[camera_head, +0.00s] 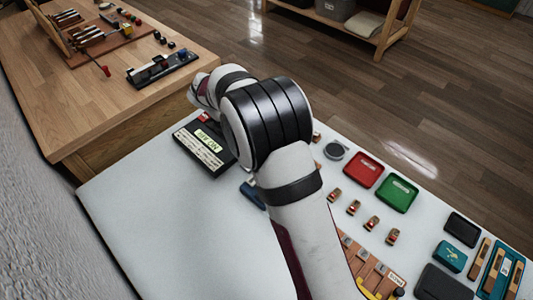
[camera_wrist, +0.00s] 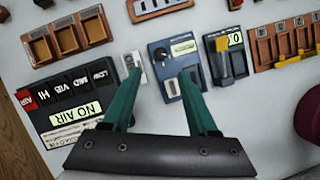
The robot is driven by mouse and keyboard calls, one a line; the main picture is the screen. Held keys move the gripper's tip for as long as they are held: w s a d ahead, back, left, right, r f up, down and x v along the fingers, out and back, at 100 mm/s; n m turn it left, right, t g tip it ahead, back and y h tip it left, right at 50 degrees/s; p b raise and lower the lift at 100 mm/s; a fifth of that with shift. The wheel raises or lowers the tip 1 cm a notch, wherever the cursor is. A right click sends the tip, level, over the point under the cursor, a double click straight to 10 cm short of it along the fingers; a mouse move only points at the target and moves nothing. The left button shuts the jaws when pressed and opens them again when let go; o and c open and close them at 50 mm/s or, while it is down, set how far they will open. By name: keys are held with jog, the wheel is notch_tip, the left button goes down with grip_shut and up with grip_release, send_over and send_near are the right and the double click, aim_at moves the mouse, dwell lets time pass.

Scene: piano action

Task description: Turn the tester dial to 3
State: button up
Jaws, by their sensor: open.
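The tester appears to be the blue box (camera_wrist: 170,62) with a round black dial (camera_wrist: 162,53) in the wrist view. The dial's setting is too small to read. My gripper (camera_wrist: 161,73) is open, its two green fingers apart. In the picture the fingertips lie either side of the lower part of the blue box, with nothing between them that I can see gripped. Whether they touch the box cannot be told. In the head view a blue box (camera_head: 252,194) shows partly behind my arm; my gripper is hidden there.
A small white plate (camera_wrist: 135,66) and a grey-blue box with a yellow part (camera_wrist: 232,55) flank the blue box. Brown trays (camera_wrist: 68,38) stand above left. A red tray (camera_head: 363,170) and green tray (camera_head: 397,193) are right of my arm.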

jog(key=x, duration=0.9)
grip_shut()
